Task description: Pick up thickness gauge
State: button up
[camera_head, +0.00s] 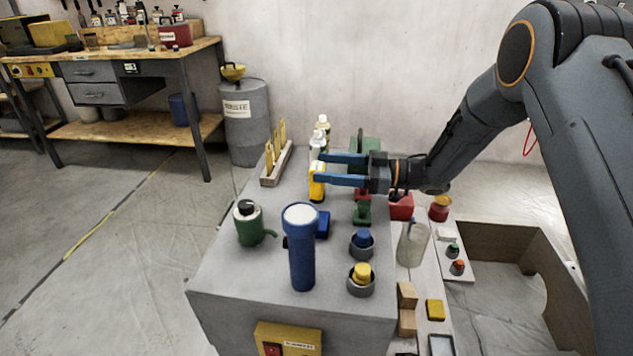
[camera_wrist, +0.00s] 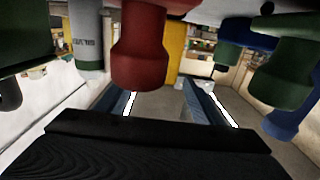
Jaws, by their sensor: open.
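A small yellow item with a pale round face (camera_head: 317,188) stands on the grey table top; it looks like the thickness gauge, though its details are too small to be sure. My gripper (camera_head: 319,168) reaches in from the right with its two blue fingers spread, their tips at the yellow item's upper part. The near finger overlaps it in the head view, and I cannot tell whether they touch. In the wrist view, which looks upside down, a yellow shape (camera_wrist: 176,50) shows beyond the open fingers (camera_wrist: 160,90), partly hidden by a red object (camera_wrist: 140,50).
White bottles (camera_head: 317,146) stand just behind the yellow item. A green piece (camera_head: 362,213) and a red box (camera_head: 402,207) are close below my gripper. A blue flashlight (camera_head: 301,250), a green can (camera_head: 248,225) and a wooden rack (camera_head: 276,166) stand nearer or left.

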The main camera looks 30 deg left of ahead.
jog(key=shift+s+a, duration=0.15)
jog(key=shift+a, duration=0.35)
jog(key=c, duration=1.2)
jog(key=shift+r, duration=0.1)
